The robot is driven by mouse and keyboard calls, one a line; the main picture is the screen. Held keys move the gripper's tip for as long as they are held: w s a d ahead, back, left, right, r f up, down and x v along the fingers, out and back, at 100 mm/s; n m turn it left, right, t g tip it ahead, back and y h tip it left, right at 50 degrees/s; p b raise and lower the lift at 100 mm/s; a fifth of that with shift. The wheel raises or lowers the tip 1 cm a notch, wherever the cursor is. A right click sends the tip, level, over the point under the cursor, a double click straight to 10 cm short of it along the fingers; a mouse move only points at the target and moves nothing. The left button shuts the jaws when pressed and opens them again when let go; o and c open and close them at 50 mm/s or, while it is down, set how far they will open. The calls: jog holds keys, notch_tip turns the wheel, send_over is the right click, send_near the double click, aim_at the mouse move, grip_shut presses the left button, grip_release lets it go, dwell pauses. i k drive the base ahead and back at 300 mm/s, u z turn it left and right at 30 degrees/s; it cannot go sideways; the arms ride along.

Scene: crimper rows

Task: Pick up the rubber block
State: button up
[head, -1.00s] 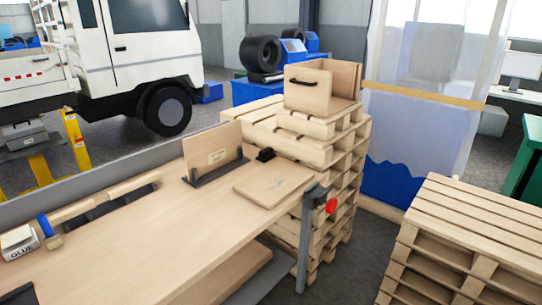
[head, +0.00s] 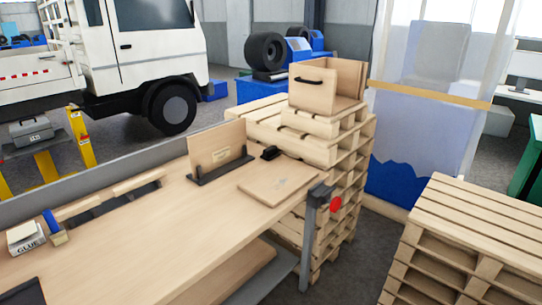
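A small black block (head: 269,153) sits on the wooden workbench (head: 140,250), near its back right part. It looks like the rubber block, though its material cannot be told at this size. It is beside the right end of an upright wooden board (head: 215,148) in a dark holder, and behind a flat wooden board (head: 278,178). My gripper is not in view.
A glue box (head: 25,238) and a blue roll (head: 52,221) are at the bench's left. A dark flat thing (head: 22,293) is cut off at bottom left. Stacked pallets (head: 345,200) bearing a wooden drawer box (head: 312,90) stand behind the bench; another pallet stack (head: 470,235) is at right.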

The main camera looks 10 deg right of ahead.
aim_at(269, 154)
jog(key=u, duration=0.05)
jog(key=k, duration=1.7)
jog(key=z, duration=0.6)
jog(key=i, duration=2.45)
jog(key=z, duration=0.05)
